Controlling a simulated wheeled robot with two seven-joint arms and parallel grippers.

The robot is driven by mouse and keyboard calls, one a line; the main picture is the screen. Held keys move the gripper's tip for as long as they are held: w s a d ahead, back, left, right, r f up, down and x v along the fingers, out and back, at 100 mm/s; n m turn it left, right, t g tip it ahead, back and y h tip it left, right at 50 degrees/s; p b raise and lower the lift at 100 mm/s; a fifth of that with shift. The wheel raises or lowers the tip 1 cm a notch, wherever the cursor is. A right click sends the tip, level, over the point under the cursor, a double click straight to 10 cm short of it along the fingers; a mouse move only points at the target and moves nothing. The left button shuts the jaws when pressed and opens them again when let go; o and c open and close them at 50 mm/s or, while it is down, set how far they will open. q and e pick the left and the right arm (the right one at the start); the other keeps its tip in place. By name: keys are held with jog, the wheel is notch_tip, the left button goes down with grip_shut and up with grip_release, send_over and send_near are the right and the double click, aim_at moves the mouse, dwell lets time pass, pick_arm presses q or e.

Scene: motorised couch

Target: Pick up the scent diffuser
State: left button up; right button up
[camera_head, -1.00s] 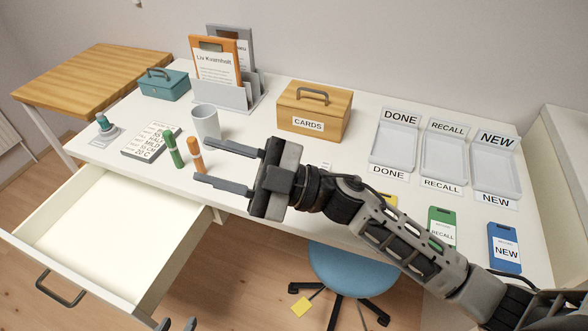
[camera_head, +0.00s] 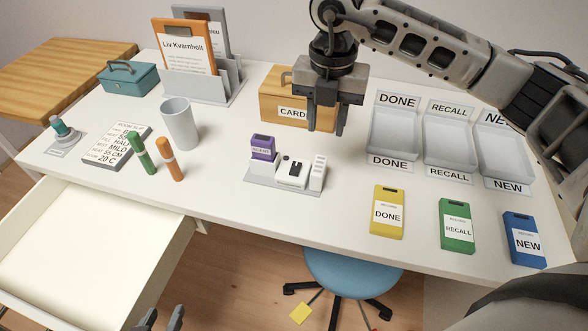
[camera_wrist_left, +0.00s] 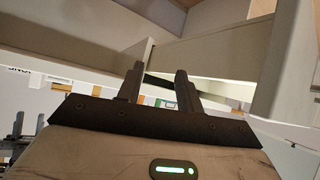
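No object in view is clearly recognisable as a scent diffuser. A small teal-topped object (camera_head: 62,128) stands on a grey labelled base at the desk's left end. A grey plate with a purple card (camera_head: 262,147) and small white devices (camera_head: 292,173) lies mid-desk. My right gripper (camera_head: 327,131) points down, open and empty, in front of the wooden CARDS box (camera_head: 272,108) and above the desk behind the white devices. My left gripper (camera_head: 161,321) is low at the bottom edge, below the desk front. In the left wrist view its fingers (camera_wrist_left: 158,82) are apart with nothing between them.
The open drawer (camera_head: 90,240) juts out at the left. Trays (camera_head: 394,147) and coloured cards (camera_head: 387,211) fill the right side. A blue stool (camera_head: 352,272) is under the desk.

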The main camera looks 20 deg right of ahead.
aim_at(319, 162)
jog(key=f, duration=0.5)
jog(key=f+p, duration=0.1)
jog(key=f, duration=0.4)
jog(key=shift+w+a+f, duration=0.15)
jog(key=shift+a+f, duration=0.05)
jog(key=shift+f, duration=0.2)
jog(key=shift+c, duration=0.3)
grip_shut()
